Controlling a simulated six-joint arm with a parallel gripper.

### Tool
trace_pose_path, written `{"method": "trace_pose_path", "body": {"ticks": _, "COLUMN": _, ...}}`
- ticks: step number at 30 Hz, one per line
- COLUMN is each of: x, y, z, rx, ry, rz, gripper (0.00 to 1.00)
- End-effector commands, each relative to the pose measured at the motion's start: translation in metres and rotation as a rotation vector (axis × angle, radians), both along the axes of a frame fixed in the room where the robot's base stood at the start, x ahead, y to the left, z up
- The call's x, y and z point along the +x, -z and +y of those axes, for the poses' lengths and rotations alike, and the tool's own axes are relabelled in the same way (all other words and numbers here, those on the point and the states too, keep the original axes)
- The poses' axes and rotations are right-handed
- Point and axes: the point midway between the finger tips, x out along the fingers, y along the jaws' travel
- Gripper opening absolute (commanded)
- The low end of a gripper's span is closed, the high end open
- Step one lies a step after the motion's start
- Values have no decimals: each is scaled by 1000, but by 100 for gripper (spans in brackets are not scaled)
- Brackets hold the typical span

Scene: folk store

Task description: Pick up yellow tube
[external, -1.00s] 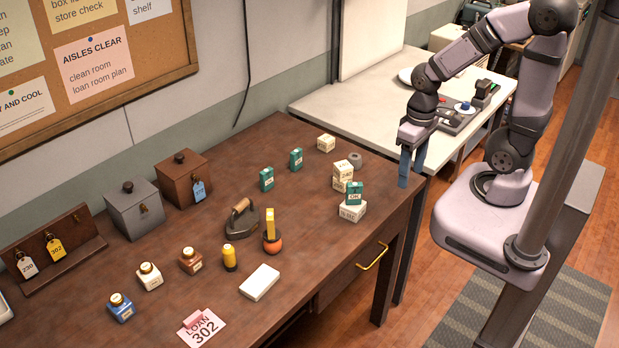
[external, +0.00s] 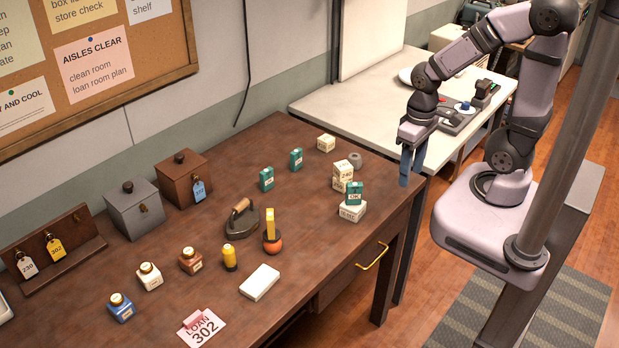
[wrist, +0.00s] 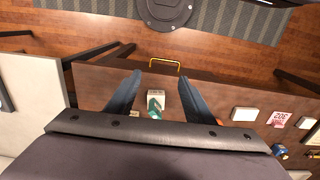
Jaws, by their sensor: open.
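A short yellow tube (external: 230,258) with a dark base stands upright on the brown table, left of the middle. Close to its right, a taller yellow piece (external: 270,223) stands on an orange ball (external: 272,245); I cannot tell what it is. My gripper (external: 411,168) is open and empty, with blue fingers pointing down beside the table's right end, well apart from both yellow things. In the wrist view, the two fingers of my gripper (wrist: 152,76) are spread. I cannot make out the yellow tube there.
A dark iron (external: 241,220) stands behind the yellow tube, a white block (external: 260,282) in front. A brown bottle (external: 191,261) is to its left. Small boxes, including a teal one on a white one (external: 351,212), stand toward the right. A bin (external: 135,210) is at the back.

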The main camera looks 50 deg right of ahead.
Motion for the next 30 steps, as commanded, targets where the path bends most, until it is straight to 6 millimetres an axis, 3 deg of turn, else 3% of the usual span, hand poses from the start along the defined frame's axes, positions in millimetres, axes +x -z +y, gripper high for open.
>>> {"method": "trace_pose_path", "body": {"ticks": 10, "x": 2, "y": -51, "z": 0, "rx": -3, "ry": -9, "rz": -10, "gripper": 48}}
{"method": "trace_pose_path", "body": {"ticks": 12, "x": 14, "y": -34, "z": 0, "rx": -46, "ry": -140, "rz": -21, "gripper": 48}}
{"method": "trace_pose_path", "body": {"ticks": 20, "x": 76, "y": -10, "z": 9, "rx": -246, "ry": -697, "rz": -99, "gripper": 48}}
{"method": "trace_pose_path", "body": {"ticks": 26, "x": 149, "y": 4, "z": 55, "rx": -519, "ry": -1312, "rz": -173, "gripper": 48}}
{"method": "trace_pose_path", "body": {"ticks": 30, "x": 195, "y": 3, "z": 113, "rx": -763, "ry": -1735, "rz": -217, "gripper": 48}}
